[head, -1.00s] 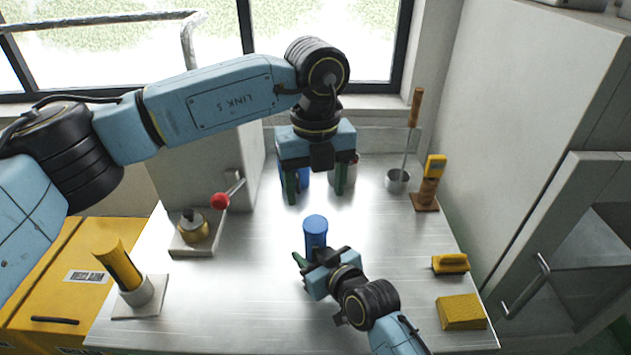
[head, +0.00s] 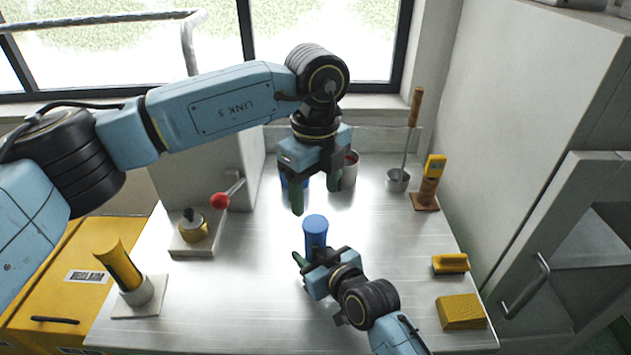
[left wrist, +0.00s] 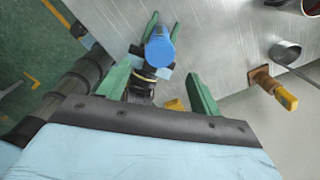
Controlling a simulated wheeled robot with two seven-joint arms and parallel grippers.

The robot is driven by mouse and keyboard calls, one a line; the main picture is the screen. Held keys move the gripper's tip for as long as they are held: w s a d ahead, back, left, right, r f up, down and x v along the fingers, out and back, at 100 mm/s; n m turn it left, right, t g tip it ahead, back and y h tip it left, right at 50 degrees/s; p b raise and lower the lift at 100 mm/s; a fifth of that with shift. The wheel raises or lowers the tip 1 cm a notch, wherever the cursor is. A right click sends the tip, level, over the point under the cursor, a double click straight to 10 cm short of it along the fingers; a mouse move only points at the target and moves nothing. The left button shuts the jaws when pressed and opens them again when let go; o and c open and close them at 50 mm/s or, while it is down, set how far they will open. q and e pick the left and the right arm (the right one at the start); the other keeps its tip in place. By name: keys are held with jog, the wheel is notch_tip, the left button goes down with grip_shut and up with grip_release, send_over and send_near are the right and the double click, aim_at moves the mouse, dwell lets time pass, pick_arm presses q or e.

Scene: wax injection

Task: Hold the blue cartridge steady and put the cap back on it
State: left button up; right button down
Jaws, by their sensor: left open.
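The blue cartridge (head: 315,232) stands upright at the middle of the steel table. Its round blue top shows in the left wrist view (left wrist: 160,48). My left gripper (head: 316,200) is open and empty, pointing down above and behind the cartridge, apart from it. Its green fingers spread wide in the left wrist view (left wrist: 160,85). My right gripper (head: 305,262) is low at the cartridge, one green finger showing to its left. In the left wrist view its fingers (left wrist: 161,28) reach along both sides; contact is hidden. I cannot make out a separate cap.
Behind my left gripper are a partly hidden blue object (head: 284,181) and a metal can (head: 350,168). A ladle (head: 398,180), yellow device (head: 433,168), brush (head: 451,263) and sponge (head: 461,311) line the right. A red-knobbed lever (head: 221,201) and yellow cylinder (head: 118,264) stand left.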

aim_at(315, 223)
pick_arm(q)
notch_tip(315, 223, down, 7)
jog(key=shift+r, duration=0.1)
dwell(0.4)
